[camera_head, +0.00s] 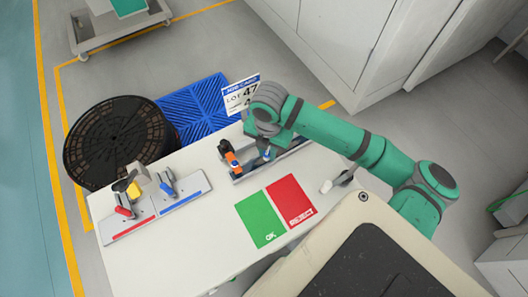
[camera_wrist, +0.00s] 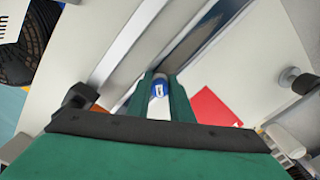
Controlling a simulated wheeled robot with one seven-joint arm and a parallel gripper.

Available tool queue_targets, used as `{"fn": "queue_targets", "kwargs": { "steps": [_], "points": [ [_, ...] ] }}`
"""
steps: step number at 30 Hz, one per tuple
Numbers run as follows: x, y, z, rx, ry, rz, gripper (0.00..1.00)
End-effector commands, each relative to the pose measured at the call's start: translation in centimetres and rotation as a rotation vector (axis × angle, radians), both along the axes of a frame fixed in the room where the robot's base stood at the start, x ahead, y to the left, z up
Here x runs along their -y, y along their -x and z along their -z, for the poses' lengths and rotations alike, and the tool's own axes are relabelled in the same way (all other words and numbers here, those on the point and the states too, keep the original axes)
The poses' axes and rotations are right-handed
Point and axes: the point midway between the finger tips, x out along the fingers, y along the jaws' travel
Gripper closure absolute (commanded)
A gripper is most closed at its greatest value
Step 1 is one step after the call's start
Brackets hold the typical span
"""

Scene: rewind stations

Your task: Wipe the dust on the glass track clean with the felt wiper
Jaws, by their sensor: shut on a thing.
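My gripper (camera_head: 264,150) is over the track at the back of the white table. The wiper's blue part (camera_head: 267,154) also shows small in the head view. The glass track (camera_head: 293,146) is a long dark strip in a pale frame; it also shows in the wrist view (camera_wrist: 209,34), running up from the fingers. The felt face is hidden, so I cannot tell whether it touches the glass.
An orange and black fitting (camera_head: 230,157) stands at the track's left end. A green OK mat (camera_head: 258,220) and a red REJECT mat (camera_head: 290,198) lie in front. A plate (camera_head: 185,197) with red and blue handles is left. A small grey-white object (camera_head: 327,186) lies right.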

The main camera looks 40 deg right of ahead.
Motion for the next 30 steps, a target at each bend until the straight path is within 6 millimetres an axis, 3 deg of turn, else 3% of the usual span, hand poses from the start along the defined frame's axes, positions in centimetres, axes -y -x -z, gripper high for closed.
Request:
{"fn": "queue_targets", "kwargs": {
  "steps": [30],
  "points": [
    [5.6,1.4,0.0,-0.001,0.003,0.002,0.98]
  ]
}}
